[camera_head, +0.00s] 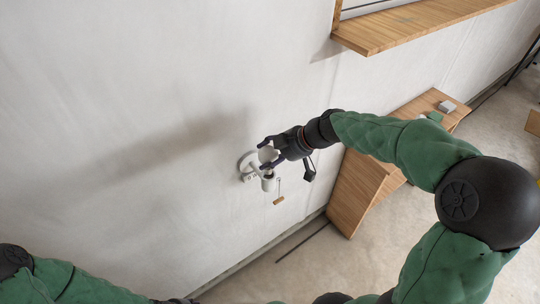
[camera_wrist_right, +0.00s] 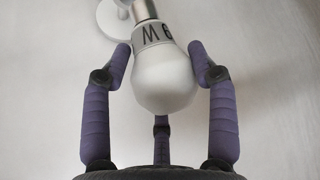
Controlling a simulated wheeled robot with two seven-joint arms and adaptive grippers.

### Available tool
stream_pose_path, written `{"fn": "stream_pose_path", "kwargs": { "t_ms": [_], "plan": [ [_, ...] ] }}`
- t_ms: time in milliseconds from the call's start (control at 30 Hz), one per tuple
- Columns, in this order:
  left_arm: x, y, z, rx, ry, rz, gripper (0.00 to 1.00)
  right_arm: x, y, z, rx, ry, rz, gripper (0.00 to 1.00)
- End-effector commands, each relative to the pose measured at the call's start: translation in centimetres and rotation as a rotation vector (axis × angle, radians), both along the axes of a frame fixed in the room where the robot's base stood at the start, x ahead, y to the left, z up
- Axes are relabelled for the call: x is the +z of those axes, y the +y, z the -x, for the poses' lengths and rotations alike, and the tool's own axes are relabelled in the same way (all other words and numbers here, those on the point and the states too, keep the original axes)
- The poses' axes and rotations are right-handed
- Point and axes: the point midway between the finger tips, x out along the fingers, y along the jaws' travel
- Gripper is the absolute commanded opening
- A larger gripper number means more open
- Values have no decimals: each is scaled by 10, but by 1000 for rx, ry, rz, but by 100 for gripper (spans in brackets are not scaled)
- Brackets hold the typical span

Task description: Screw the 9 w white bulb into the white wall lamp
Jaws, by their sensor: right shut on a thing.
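The white bulb (camera_wrist_right: 165,80) is between the purple fingers of my right gripper (camera_wrist_right: 162,65), which is shut on its round glass. Dark lettering with "9" and "W" shows on its neck, and its metal base points up in the wrist view. In the head view, the bulb (camera_head: 267,154) is in my right gripper (camera_head: 266,155), right at the white wall lamp (camera_head: 268,184). Part of the lamp (camera_wrist_right: 113,17) shows behind the bulb base in the wrist view. I cannot tell whether the base is inside the socket. My left gripper's fingers are out of view.
A small wooden pull (camera_head: 278,200) hangs below the lamp. A wooden shelf (camera_head: 400,27) juts from the wall at upper right. A wooden bench (camera_head: 355,190) with small items on it stands right of the lamp. The wall left of the lamp is bare.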

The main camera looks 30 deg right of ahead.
Motion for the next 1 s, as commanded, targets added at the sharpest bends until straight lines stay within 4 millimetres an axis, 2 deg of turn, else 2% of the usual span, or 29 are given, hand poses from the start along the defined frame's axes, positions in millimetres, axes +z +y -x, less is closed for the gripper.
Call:
{"fn": "stream_pose_path", "kwargs": {
  "t_ms": [1000],
  "plan": [
    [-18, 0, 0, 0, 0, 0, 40, -15, 0, 0, 0, -1, 1, 16]
  ]
}}
